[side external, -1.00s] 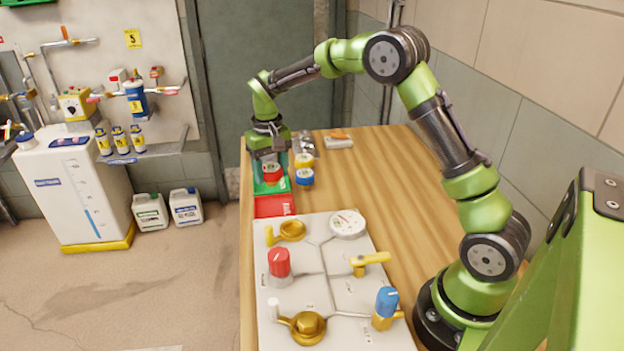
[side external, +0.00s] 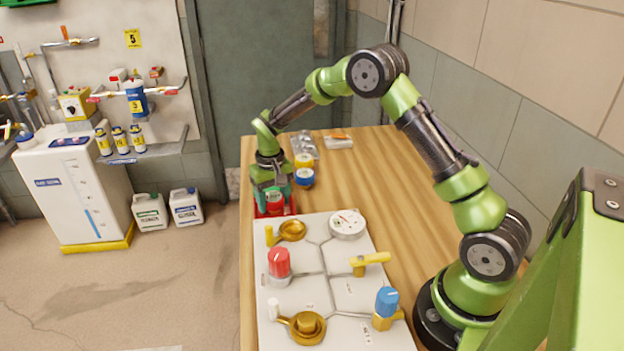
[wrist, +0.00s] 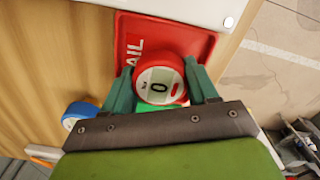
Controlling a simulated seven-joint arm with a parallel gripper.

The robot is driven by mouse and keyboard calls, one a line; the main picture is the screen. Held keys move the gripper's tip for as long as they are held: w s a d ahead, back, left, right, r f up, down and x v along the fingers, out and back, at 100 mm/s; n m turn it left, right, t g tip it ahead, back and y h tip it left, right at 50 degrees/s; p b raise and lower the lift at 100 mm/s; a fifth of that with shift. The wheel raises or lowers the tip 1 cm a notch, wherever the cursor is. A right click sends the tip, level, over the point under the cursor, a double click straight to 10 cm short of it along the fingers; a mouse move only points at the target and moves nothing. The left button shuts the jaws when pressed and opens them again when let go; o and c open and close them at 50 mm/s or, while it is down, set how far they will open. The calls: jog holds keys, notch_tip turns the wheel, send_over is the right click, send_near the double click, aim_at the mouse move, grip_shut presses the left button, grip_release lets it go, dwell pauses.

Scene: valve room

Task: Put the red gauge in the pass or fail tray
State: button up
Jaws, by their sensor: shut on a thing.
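My gripper (side external: 273,196) is shut on the red gauge (side external: 275,204), low at the red tray (side external: 291,207). In the wrist view the two fingers of my gripper (wrist: 160,80) hold the red gauge (wrist: 160,68) from both sides, its white dial facing the camera. The red tray (wrist: 190,30), with partly hidden letters reading "AIL", lies beneath and beyond the gauge. I cannot tell whether the gauge touches the tray floor. A sliver of the green tray (wrist: 155,106) shows between the fingers; in the side view my gripper hides it.
A blue gauge (side external: 304,178) and a yellow gauge (side external: 303,160) stand beside my gripper. The white valve board (side external: 325,260), with knobs, levers and a dial, lies close in front of the red tray. The wooden table is clear to the right.

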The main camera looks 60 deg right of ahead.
jog(key=o, duration=1.3)
notch_tip(320, 180, up, 12)
notch_tip(320, 180, up, 5)
jog(key=t, duration=0.1)
send_over(273, 197)
jog(key=s+a, duration=0.2)
jog(key=s, duration=0.1)
jog(key=s+a+r+t, duration=0.2)
jog(key=s, duration=0.5)
jog(key=s+a+r+t+y, duration=0.1)
jog(key=s+a+r+t, duration=0.1)
jog(key=s, duration=0.6)
jog(key=s+a+r+t+y, duration=0.1)
jog(key=s+a+r+t, duration=0.1)
jog(key=s, duration=0.5)
jog(key=shift+s+a+n, duration=0.2)
jog(key=shift+s+n, duration=0.1)
